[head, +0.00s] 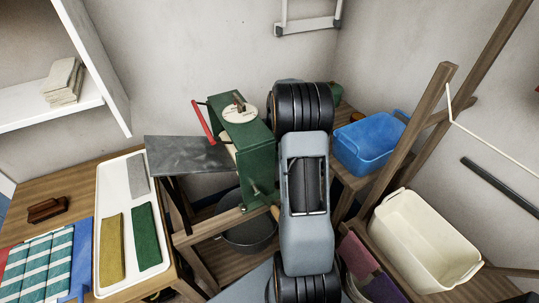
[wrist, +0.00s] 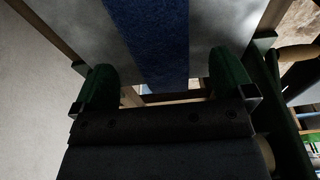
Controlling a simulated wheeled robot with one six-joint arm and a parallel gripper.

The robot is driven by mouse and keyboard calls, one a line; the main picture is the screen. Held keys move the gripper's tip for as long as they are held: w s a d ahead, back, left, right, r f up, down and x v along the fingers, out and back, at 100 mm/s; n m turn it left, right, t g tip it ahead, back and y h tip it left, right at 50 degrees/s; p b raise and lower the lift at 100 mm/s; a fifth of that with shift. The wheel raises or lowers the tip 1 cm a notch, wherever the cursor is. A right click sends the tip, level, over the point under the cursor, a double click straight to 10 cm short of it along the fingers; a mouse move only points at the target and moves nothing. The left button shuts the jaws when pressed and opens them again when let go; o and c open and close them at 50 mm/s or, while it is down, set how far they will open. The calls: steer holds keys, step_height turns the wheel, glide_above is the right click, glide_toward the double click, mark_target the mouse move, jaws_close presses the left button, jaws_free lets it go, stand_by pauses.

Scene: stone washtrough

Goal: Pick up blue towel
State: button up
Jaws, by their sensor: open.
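A blue towel (wrist: 158,35) shows in the wrist view as a long flat strip on a pale grey surface (wrist: 210,20). It runs from the top edge down to between my fingertips. My gripper (wrist: 165,80) is open, with one green-padded finger on each side of the strip. Gaps show between the strip and both fingers, and nothing is visibly held. In the head view my arm hides the gripper and this strip. A blue cloth (head: 80,262) lies at the left beside a striped cloth (head: 38,262); I cannot tell whether it is related.
A green wringer (head: 252,150) with a red handle stands left of my arm, beside a grey board (head: 185,155). A white tray (head: 112,180) holds grey, yellow and green cloths. A blue tub (head: 368,146) and a cream tub (head: 425,240) stand at the right, near wooden posts (head: 412,130).

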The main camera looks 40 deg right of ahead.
steer(key=shift+a+f, duration=0.15)
steer(key=shift+f, duration=0.65)
steer(key=shift+a+f, duration=0.1)
steer(key=shift+f, duration=0.65)
steer(key=shift+c, duration=0.4)
steer(key=c, duration=1)
steer(key=shift+c, duration=0.8)
steer(key=shift+r, duration=0.15)
